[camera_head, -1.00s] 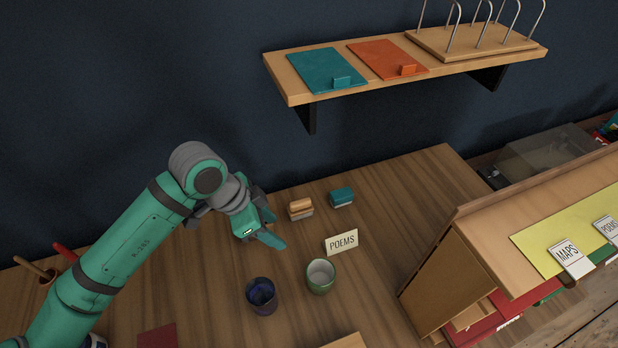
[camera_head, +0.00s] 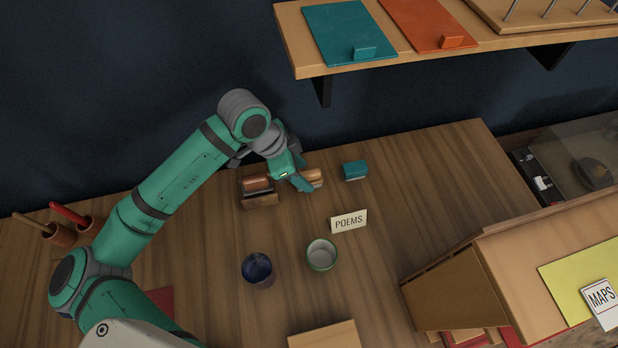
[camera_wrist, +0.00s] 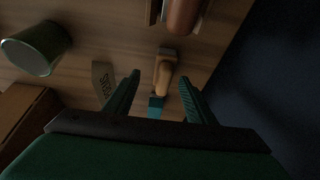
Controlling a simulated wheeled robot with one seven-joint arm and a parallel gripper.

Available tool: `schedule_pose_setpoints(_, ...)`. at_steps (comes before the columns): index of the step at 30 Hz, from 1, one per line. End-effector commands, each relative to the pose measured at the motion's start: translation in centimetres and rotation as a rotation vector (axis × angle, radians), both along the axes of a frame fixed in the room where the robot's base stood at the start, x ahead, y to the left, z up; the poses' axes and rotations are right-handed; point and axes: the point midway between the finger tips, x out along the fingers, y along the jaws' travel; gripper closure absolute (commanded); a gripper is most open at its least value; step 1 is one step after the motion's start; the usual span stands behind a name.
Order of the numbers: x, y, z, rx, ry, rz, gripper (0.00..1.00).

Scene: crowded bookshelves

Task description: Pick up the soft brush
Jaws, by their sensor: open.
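A small brush with a tan wooden handle and a pale base, which looks like the soft brush, lies on the wooden tabletop. In the head view this tan brush (camera_head: 315,178) is partly hidden by my gripper (camera_head: 298,172). In the wrist view the tan brush (camera_wrist: 164,75) shows between the two fingers of my open gripper (camera_wrist: 160,79). The fingers point down toward it; I cannot tell whether they touch it. A similar block with a red-brown top (camera_head: 257,190) stands to its left, and a teal block (camera_head: 355,170) to its right.
A POEMS card (camera_head: 349,221), a green-white cup (camera_head: 321,255) and a dark blue cup (camera_head: 257,270) stand nearer. A wall shelf (camera_head: 420,54) hangs above. A wooden bookcase (camera_head: 500,270) stands at right. Two cups with sticks (camera_head: 60,235) are at left.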

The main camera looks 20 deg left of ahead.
Motion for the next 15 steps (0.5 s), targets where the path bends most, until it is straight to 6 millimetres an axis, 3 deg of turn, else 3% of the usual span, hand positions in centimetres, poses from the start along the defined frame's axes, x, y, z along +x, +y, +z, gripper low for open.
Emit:
schedule_pose_setpoints(9,1.4,-1.2,-3.9,-0.003,0.001,-0.007,0.5)
schedule_pose_setpoints(15,1.6,-1.4,-4.6,-0.001,0.0,-0.007,0.5)
